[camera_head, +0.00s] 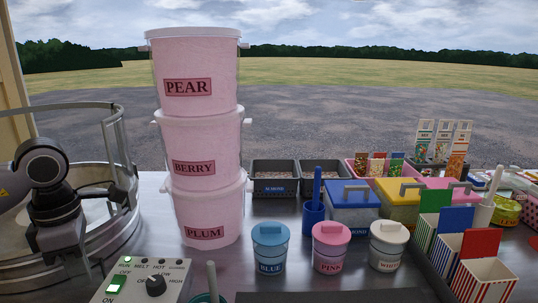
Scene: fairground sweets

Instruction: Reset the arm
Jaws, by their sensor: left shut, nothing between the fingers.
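My left arm comes in from the left, and its dark left gripper (64,246) points down inside the round metal bowl (122,215) of the floss machine. The gripper is shut and holds nothing. Its fingertips are small and dark, so their gap to the bowl floor is hard to judge. My right gripper is not in view.
A stack of pink tubs (205,143) stands right of the bowl. A control box (140,282) with switches is in front. Blue (270,250), pink (331,250) and white (388,248) lidded cups stand on the counter, with boxes and striped cartons (484,280) at right.

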